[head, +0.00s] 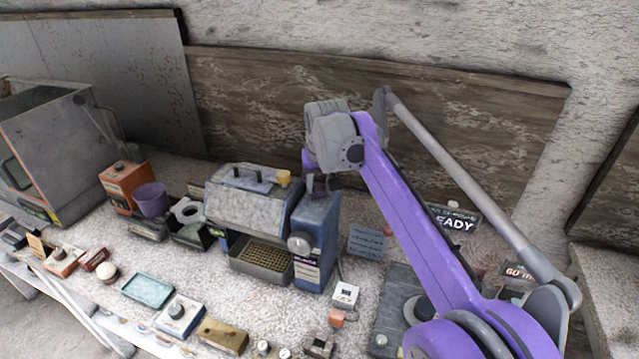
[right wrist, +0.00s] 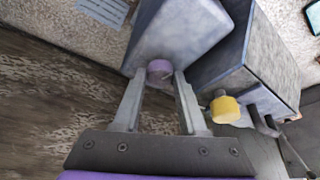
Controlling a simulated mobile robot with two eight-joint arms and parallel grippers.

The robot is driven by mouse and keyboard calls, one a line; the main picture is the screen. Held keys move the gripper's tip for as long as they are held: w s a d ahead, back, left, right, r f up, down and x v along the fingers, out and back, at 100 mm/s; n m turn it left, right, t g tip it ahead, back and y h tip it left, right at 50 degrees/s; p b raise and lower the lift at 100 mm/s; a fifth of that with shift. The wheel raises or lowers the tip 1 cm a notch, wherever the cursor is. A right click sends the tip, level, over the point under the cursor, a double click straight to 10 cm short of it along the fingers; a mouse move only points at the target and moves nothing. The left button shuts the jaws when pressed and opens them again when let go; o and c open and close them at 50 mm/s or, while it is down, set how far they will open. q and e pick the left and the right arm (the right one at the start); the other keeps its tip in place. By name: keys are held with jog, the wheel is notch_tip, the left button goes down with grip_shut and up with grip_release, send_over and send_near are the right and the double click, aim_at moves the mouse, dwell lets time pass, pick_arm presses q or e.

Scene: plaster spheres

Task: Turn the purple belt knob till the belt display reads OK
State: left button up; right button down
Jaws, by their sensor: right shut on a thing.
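The purple knob (right wrist: 160,70) sits on the blue-grey housing (right wrist: 178,35) in the right wrist view. My right gripper (right wrist: 160,78) has one finger on each side of it and is shut on it. In the head view my right gripper (head: 319,187) reaches down at the blue housing (head: 316,235), and the knob is hidden there. A dark display (head: 455,221) behind my right arm shows letters ending in "EADY". Another dark display (head: 517,271) shows "60" and is partly covered by my arm. I cannot tell which is the belt display. My left gripper is out of view.
A yellow knob (right wrist: 225,108) stands close beside the right finger. A grey machine (head: 250,200) with a tray (head: 262,262) adjoins the blue housing. An orange box (head: 128,187) and several small items lie on the bench. A wooden board (head: 260,95) stands behind.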

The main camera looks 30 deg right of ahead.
dwell(0.4)
jog(key=shift+c, duration=2.2)
grip_release()
jog(key=shift+r, duration=0.1)
jog(key=v, duration=1)
jog(key=shift+s+r+p, duration=0.2)
jog(key=shift+r+p, duration=0.1)
jog(key=shift+p, duration=0.1)
jog(key=shift+a, duration=0.1)
jog(key=s+a+f+n, duration=0.1)
jog(key=s+a+f, duration=0.3)
jog(key=s+f, duration=0.3)
jog(key=s+a+f+n+t+y, duration=0.1)
jog(key=s+a+f, duration=0.3)
jog(key=s+f, duration=0.3)
jog(key=s+a+f+n, duration=0.2)
jog(key=s+a+f, duration=0.3)
jog(key=f, duration=0.9)
jog(key=s, duration=0.3)
jog(key=shift+t+y, duration=0.3)
